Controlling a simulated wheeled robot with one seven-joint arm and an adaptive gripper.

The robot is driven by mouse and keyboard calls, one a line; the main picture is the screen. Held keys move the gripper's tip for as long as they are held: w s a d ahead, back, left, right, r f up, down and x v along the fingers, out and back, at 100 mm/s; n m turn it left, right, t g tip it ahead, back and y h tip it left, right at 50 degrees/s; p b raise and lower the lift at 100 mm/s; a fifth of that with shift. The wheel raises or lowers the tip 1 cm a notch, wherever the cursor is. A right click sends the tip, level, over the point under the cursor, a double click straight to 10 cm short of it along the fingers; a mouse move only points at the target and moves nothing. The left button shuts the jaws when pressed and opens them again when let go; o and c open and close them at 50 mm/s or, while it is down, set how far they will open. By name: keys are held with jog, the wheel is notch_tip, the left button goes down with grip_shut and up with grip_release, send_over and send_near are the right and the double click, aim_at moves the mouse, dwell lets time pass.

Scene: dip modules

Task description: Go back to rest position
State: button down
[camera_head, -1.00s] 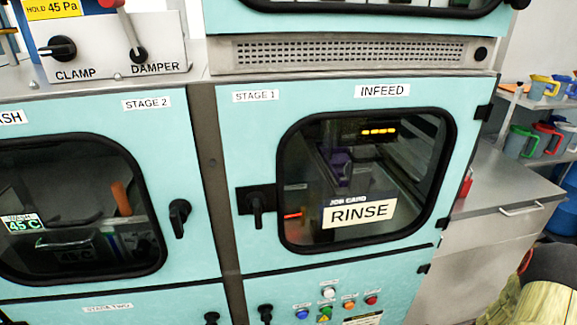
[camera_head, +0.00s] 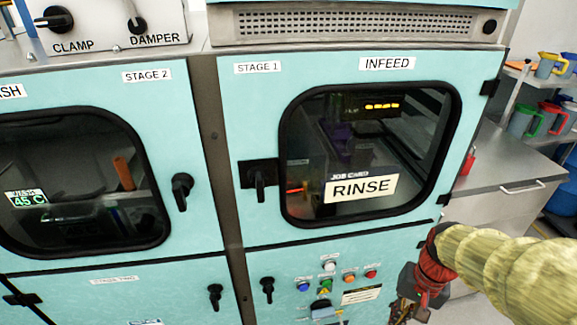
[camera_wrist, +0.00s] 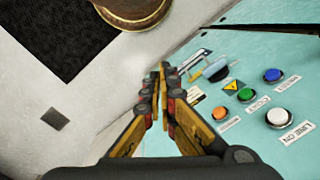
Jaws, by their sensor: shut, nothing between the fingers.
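My gripper (camera_head: 405,312) is at the lower right of the head view, at the end of my arm in its yellow sleeve. It is in front of the lower panel of the teal machine (camera_head: 225,284), to the right of the push buttons. In the wrist view the two fingers of my gripper (camera_wrist: 161,72) meet at the tips, with nothing between them. The fingertips are beside the button panel (camera_wrist: 247,131) in that view. I cannot tell the exact gap to the panel.
The STAGE 1 infeed door (camera_head: 262,109) is closed, with a RINSE card (camera_head: 361,187) behind its window. Several coloured buttons, including a white one (camera_head: 329,266), and black handles (camera_head: 182,191) stick out. A grey counter (camera_head: 498,165) stands at right.

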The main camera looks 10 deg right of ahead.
jog(key=s+a+r+n+t+h, duration=0.1)
jog(key=a+r+n+t, duration=0.4)
jog(key=a+r, duration=0.6)
notch_tip(320, 180, up, 4)
jog(key=shift+a+r+n+t, duration=0.2)
jog(key=shift+r+n+t, duration=0.1)
jog(key=shift+n, duration=0.5)
